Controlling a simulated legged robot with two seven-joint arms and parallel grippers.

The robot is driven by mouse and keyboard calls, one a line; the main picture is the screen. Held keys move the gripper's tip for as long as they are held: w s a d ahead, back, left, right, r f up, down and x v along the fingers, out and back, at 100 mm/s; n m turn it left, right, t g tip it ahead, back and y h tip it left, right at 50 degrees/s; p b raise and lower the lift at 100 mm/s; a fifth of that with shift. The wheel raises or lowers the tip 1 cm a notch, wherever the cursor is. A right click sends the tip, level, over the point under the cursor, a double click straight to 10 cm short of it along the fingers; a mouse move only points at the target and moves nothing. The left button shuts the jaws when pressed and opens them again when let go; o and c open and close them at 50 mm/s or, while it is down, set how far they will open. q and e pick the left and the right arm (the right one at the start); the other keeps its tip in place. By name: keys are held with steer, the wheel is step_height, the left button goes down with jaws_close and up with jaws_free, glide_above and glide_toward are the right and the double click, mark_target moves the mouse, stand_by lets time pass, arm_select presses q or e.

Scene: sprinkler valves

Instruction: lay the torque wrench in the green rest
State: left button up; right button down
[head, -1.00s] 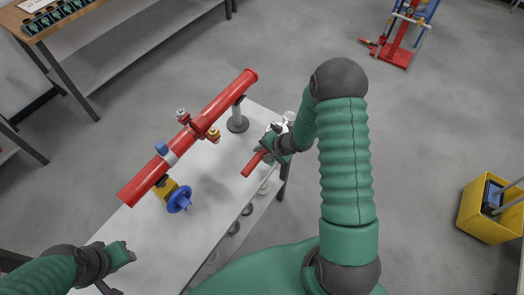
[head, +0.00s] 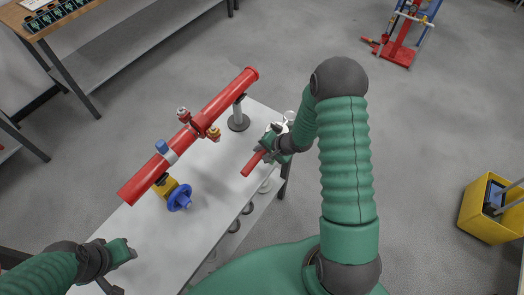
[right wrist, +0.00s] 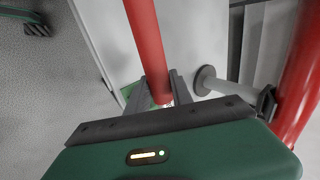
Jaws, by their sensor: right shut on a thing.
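The torque wrench shows as a red bar (head: 252,164) in the head view, slanting over the bench's right end. In the right wrist view its red shaft (right wrist: 147,45) runs down between my fingers. My right gripper (head: 264,154) is shut on it; the fingers also show in the right wrist view (right wrist: 161,90). The wrench's other end is hidden by the gripper. A small green patch (right wrist: 127,92) beside the fingers may be part of the green rest, mostly hidden. My left gripper (head: 112,287) is low at the left, over the bench's near end; its jaws are unclear.
A red pipe (head: 222,103) with brass fittings and a blue valve wheel (head: 179,198) stands along the white bench (head: 207,180), left of the wrench. A grey post (head: 238,122) supports its far end. A yellow bin (head: 480,215) stands on the floor at right.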

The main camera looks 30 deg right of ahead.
steer(key=shift+w+d+f+b, duration=0.15)
steer(key=shift+f+b, duration=0.15)
steer(key=shift+f, duration=0.2)
steer(key=shift+f+b, duration=0.3)
steer(key=shift+f, duration=0.3)
steer(key=c, duration=1.2)
jaws_free()
steer(key=shift+c, duration=0.2)
steer(key=shift+o, duration=0.9)
steer(key=shift+s, duration=0.2)
steer(key=p+v, duration=0.5)
steer(key=v, duration=1.1)
steer(key=shift+r+p, duration=0.35)
steer(key=shift+s, duration=0.1)
